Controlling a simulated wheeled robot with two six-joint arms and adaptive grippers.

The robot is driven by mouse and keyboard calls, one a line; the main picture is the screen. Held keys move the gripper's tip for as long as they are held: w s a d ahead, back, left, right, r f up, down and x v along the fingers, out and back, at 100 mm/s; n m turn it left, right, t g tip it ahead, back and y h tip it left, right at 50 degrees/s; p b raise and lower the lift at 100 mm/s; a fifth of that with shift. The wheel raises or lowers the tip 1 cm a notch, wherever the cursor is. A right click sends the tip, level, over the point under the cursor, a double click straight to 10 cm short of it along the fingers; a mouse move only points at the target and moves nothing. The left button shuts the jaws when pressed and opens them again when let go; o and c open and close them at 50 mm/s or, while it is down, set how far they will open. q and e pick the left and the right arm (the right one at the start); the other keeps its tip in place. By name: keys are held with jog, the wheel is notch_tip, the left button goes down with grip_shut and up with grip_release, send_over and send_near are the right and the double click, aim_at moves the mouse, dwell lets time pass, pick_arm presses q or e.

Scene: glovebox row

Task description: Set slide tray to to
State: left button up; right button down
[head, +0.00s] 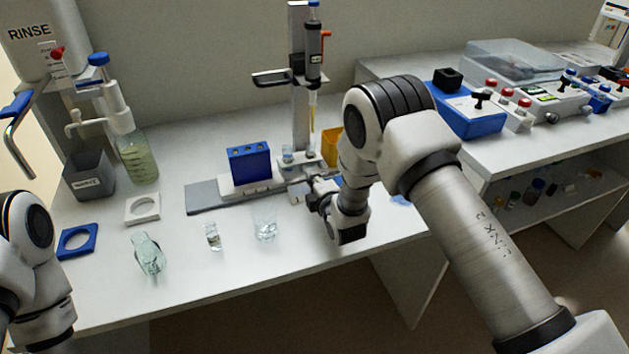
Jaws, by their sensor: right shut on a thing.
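The slide tray (238,192) is a white carriage on a flat grey rail (203,198) on the bench, left of the dispensing stand. A blue block with holes (249,165) stands upright on it. My right gripper (314,190) is at the right end of the slide, in front of the stand's foot. It is shut on what appears to be the slide tray's end or handle; the fingers and my wrist hide the exact contact. My left arm shows at the lower left edge, its gripper out of view.
A dispensing stand (299,85) with a vertical syringe rises behind my right gripper. A clear beaker (265,224), a small vial (213,237) and a lying glass bottle (149,254) are near the front. A grey waste bin (90,176) stands left. Front bench is partly clear.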

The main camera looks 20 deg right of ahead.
jog(key=shift+a+r, duration=0.1)
jog(key=shift+a, duration=0.1)
jog(key=shift+d, duration=0.7)
jog(key=c, duration=1.5)
grip_release()
jog(key=shift+a, duration=0.3)
jog(key=shift+s+d, duration=0.1)
jog(key=v, duration=1.1)
jog(key=shift+s, duration=0.3)
pick_arm(q)
jog(key=shift+d+r, duration=0.15)
jog(key=shift+d, duration=0.05)
jog(key=shift+s, duration=0.1)
pick_arm(e)
jog(key=shift+s, duration=0.1)
